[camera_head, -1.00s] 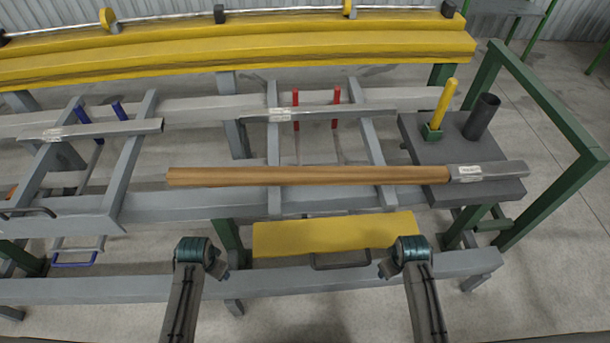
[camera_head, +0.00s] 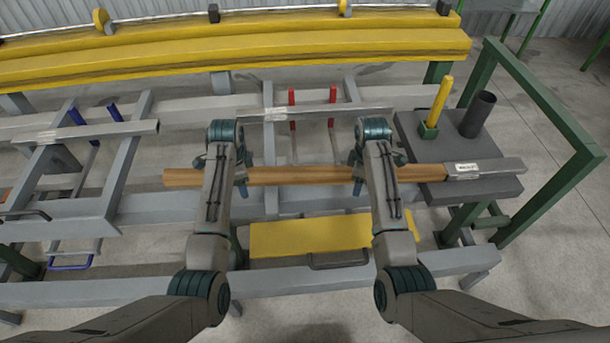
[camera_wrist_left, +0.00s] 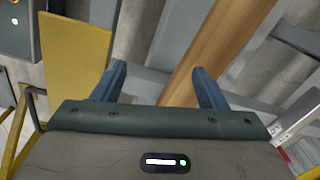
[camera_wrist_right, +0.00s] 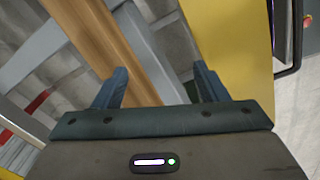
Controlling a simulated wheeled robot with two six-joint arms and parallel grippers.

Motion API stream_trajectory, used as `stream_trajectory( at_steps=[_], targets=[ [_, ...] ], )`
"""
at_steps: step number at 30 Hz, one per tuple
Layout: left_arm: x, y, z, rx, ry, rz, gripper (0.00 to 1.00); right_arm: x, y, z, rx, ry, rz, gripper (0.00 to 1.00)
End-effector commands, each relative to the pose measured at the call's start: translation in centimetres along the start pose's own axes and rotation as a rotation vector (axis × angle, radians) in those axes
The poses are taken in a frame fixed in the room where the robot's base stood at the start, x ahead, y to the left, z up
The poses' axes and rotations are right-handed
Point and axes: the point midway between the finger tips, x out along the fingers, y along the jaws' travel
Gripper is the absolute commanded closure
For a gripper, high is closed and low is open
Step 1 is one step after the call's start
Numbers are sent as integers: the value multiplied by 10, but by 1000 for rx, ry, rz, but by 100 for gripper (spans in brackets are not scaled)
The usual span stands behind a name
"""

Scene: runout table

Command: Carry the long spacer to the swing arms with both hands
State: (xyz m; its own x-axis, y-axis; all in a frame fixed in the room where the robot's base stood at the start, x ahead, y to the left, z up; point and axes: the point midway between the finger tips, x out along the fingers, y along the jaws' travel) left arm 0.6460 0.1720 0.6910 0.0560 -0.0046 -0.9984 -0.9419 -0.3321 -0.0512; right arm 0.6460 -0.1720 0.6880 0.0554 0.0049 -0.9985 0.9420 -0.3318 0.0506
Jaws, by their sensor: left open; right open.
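The long spacer, a brown wooden bar (camera_head: 300,176), lies crosswise over the grey frame, its right end reaching the dark plate. My left gripper (camera_head: 221,174) is open above its left part and my right gripper (camera_head: 378,170) is open above its right part; my arms cover stretches of it. In the left wrist view the bar (camera_wrist_left: 215,50) runs close to the right finger. In the right wrist view the bar (camera_wrist_right: 95,45) runs close to the left finger. Red uprights (camera_head: 332,105) and blue uprights (camera_head: 75,116) stand behind; I cannot tell which parts are the swing arms.
Labelled metal bars lie at left (camera_head: 110,130), centre (camera_head: 310,112) and right (camera_head: 488,168). The dark plate (camera_head: 500,188) bears a yellow rod (camera_head: 441,98) and a dark tube (camera_head: 479,112). A yellow panel (camera_head: 300,236) is in front, a yellow beam (camera_head: 250,50) behind, a green frame (camera_head: 548,100) at right.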

Motion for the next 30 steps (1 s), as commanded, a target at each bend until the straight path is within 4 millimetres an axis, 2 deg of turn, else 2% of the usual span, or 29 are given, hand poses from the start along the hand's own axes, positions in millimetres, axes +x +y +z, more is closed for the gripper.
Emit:
stream_trajectory(
  at_steps=[1,6,12,23,26,30],
  targets=[
    [-12,-14,-16,65,0,9,34,-12,14,-16,-65,0,-9,34],
    [-41,-40,-51,252,-8,40,34,-41,40,-51,-252,-9,-41,34],
    [-54,-49,-65,338,-15,56,34,-54,49,-65,-337,-14,-55,34],
    [-52,-49,-65,340,-15,56,34,-51,49,-64,-339,-15,-56,34],
    [-43,-48,-64,339,-15,58,34,-42,48,-64,-339,-15,-58,34],
    [-21,-47,-63,339,-15,59,34,-20,47,-63,-339,-16,-59,34]
  ],
)
